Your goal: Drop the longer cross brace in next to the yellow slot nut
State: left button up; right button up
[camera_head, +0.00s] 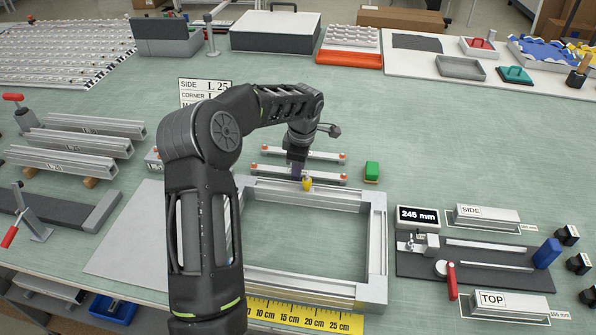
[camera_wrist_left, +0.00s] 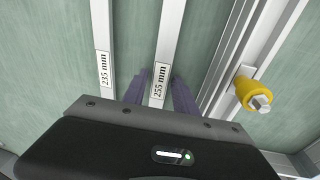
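Two silver cross braces with orange ends lie parallel behind the frame. The nearer is the longer brace (camera_head: 326,178), labelled 255 mm in the left wrist view (camera_wrist_left: 170,30); the farther is the shorter brace (camera_head: 325,155), labelled 235 mm (camera_wrist_left: 103,35). My left gripper (camera_head: 297,170) points down at the longer brace. Its fingers (camera_wrist_left: 162,88) straddle it beside the label, seemingly with slight gaps. The yellow slot nut (camera_head: 307,184) sits on the back bar of the aluminium frame (camera_head: 377,250) and shows in the wrist view (camera_wrist_left: 250,92). My right gripper is out of view.
A yellow ruler (camera_head: 300,315) runs along the frame's front. A fixture (camera_head: 470,262) with a 245 mm display (camera_head: 418,217) stands at right. Profiles (camera_head: 70,155) lie at left. The frame's inside is clear.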

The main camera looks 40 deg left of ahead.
pick_arm(q)
jog(key=shift+c, duration=0.5)
grip_shut()
dwell(0.4)
